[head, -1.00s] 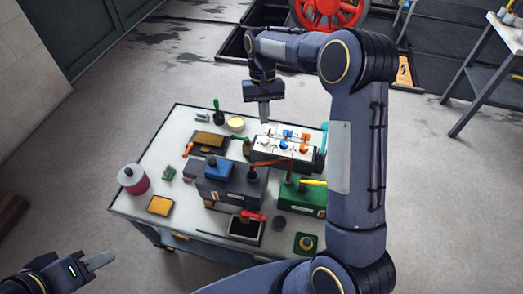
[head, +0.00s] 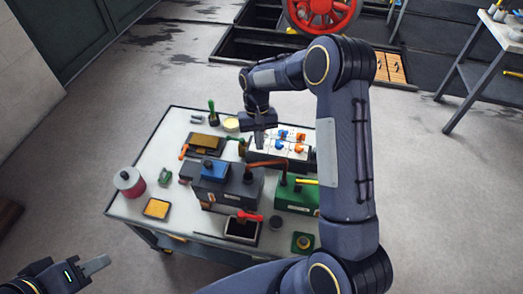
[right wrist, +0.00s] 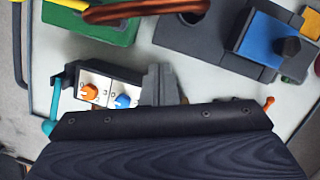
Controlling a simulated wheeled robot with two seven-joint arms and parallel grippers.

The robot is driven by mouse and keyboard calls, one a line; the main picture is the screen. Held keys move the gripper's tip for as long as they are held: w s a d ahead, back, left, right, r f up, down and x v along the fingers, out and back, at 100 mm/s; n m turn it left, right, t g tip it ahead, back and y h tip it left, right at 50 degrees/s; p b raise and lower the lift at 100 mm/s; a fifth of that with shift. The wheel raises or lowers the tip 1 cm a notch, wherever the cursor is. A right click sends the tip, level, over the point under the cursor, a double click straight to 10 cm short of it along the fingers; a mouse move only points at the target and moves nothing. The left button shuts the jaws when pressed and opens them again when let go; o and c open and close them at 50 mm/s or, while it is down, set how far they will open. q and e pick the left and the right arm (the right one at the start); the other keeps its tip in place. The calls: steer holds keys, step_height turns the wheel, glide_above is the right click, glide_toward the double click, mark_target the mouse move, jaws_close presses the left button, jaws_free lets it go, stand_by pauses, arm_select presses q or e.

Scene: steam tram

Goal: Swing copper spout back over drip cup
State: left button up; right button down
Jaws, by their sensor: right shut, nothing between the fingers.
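The copper spout (head: 266,163) is a brown pipe running right from the dark box (head: 235,187) toward the green box (head: 296,197). Part of it crosses the top of the right wrist view (right wrist: 145,11).
The white switch panel (head: 292,148) has orange and blue knobs (right wrist: 90,91). A red-handled tray (head: 243,228) is at the front, and a red-banded canister (head: 129,182) at the left. A yellow-handled lever (head: 306,182) sits near the green box. My right arm hides the table's right side.

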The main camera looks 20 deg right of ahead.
steer(key=shift+s+a+p, duration=0.25)
steer(key=shift+s, duration=0.75)
steer(key=shift+s+a+p, duration=0.25)
steer(key=shift+s, duration=0.75)
steer(key=shift+s+a+n, duration=0.15)
steer(key=shift+s+n, duration=0.05)
steer(key=shift+n, duration=0.2)
